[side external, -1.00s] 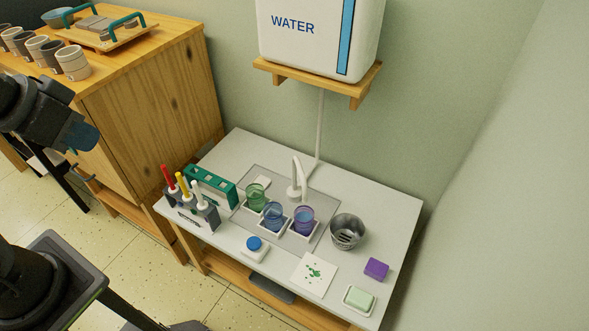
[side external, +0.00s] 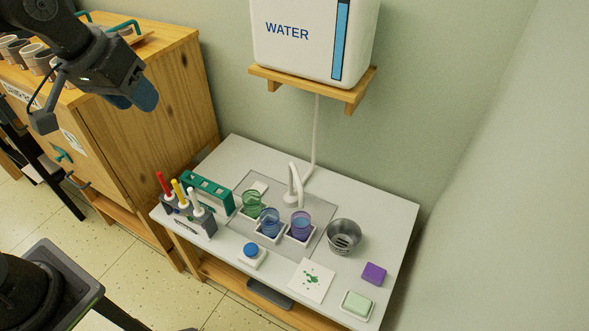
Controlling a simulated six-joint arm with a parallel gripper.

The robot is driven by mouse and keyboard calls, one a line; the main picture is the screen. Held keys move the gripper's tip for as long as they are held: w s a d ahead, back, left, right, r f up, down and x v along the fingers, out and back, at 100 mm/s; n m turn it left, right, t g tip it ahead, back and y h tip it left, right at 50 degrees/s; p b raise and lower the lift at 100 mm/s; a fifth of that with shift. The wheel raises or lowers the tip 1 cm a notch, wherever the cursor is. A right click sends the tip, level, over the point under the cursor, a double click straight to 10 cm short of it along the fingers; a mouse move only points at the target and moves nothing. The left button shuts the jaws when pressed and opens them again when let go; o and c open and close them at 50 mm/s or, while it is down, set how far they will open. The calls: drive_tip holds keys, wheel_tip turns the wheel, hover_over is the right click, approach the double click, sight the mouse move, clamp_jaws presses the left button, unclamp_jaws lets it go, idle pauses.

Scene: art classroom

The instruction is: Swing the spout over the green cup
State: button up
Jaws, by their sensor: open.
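The white spout (side external: 294,184) stands at the back of the grey sink panel. Its arched neck comes down toward the purple cup (side external: 301,227), on the right of the row. The green cup (side external: 252,204) is on the left of the row, and the blue cup (side external: 270,223) is between them; all three are see-through. The spout is not above the green cup. My gripper (side external: 143,98) is at the upper left, in front of the wooden cabinet, open and well away from the spout. Its fingertips are seen only from the side.
A green rack (side external: 208,191) and a marker holder (side external: 188,216) stand left of the cups. A metal bucket (side external: 343,237) stands right of them. A blue-topped item (side external: 252,254) is in front. The water tank (side external: 312,40) sits on a wall shelf (side external: 306,84) above.

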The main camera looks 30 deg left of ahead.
drive_tip(key=w+d+f+n+g, duration=0.1)
drive_tip(key=w+d+f+n, duration=0.15)
drive_tip(key=w, duration=0.75)
drive_tip(key=n+g+h, duration=0.1)
drive_tip(key=n+g, duration=0.1)
drive_tip(key=n, duration=0.2)
hover_over(295, 172)
drive_tip(key=s+a, duration=0.2)
wheel_tip(295, 172, down, 19)
drive_tip(key=f, duration=0.4)
drive_tip(key=w+d+f, duration=0.1)
drive_tip(key=f, duration=0.4)
drive_tip(key=d+f, duration=0.1)
drive_tip(key=f, duration=0.4)
drive_tip(key=shift+w, duration=0.4)
clamp_jaws()
